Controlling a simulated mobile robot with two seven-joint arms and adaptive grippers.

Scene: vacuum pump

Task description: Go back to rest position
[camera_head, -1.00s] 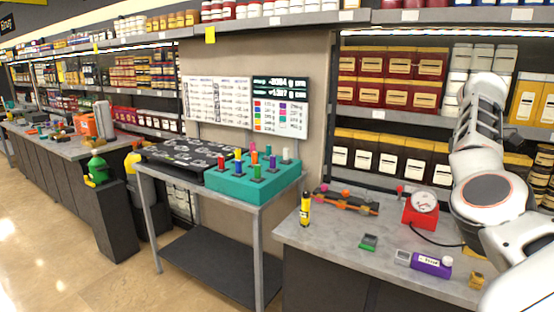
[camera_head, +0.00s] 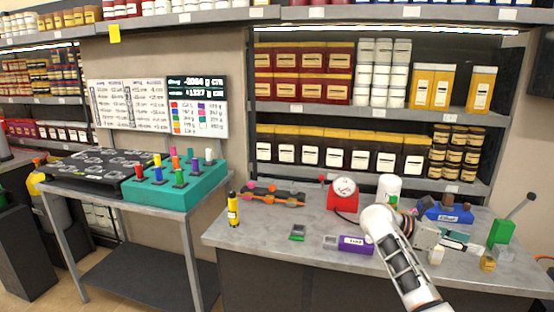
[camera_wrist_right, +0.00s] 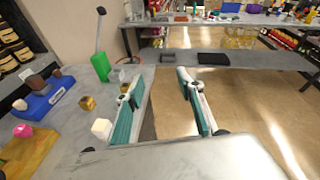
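My right arm reaches over the grey workbench (camera_head: 225,238) in the head view. Its gripper (camera_head: 470,242) is over the right part of the bench, pointing right. In the right wrist view the two teal-padded fingers of this gripper (camera_wrist_right: 160,85) stand wide apart with nothing between them. The bench edge and floor show beyond them. My left gripper is in neither current view.
The bench holds a red gauge device (camera_head: 343,201), a purple box (camera_head: 355,245), a yellow-black bottle (camera_head: 233,209), a blue holder (camera_head: 447,214) and a green block with a lever (camera_head: 501,232). A teal block (camera_head: 176,183) stands on the left table.

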